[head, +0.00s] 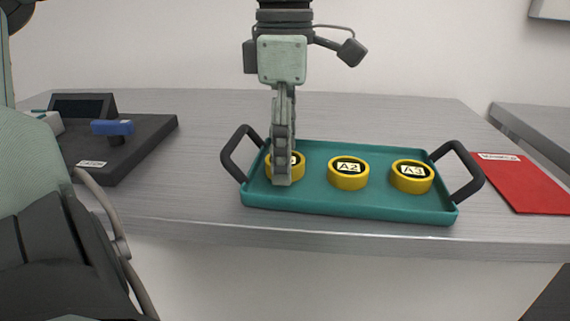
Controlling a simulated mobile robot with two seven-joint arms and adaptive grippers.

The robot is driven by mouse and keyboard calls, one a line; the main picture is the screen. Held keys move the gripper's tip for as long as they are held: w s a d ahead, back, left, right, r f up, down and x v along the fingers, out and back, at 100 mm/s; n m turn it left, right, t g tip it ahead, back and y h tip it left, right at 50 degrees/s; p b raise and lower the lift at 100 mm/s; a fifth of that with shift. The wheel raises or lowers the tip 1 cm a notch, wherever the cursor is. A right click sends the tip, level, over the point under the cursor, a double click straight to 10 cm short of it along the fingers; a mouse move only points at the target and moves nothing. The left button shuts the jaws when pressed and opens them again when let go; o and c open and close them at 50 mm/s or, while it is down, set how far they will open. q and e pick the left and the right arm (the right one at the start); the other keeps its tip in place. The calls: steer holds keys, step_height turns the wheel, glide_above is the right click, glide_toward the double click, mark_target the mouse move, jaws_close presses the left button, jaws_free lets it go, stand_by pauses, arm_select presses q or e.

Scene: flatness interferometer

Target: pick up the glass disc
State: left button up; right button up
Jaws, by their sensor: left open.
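I cannot make out a clear glass disc. Three yellow round holders with dark labelled tops sit in the teal tray (330,202). The middle one is A2 (348,183) and the right one is A3 (412,187). The left holder (300,169) is partly hidden, and its label cannot be read in full. My left gripper (282,176) points down in front of the left holder, fingers seen edge-on; it is open. Whether it touches the holder cannot be told. My right gripper is not in view.
The tray has black handles at its left (231,160) and right (470,180) ends. A dark instrument base (140,140) with a blue part (112,128) stands at left. A red sheet (525,185) lies at right. The table's front edge runs close below the tray.

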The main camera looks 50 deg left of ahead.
arm_select(q)
steer(key=shift+c, duration=0.4)
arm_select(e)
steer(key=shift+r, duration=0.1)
arm_select(q)
steer(key=c, duration=1.2)
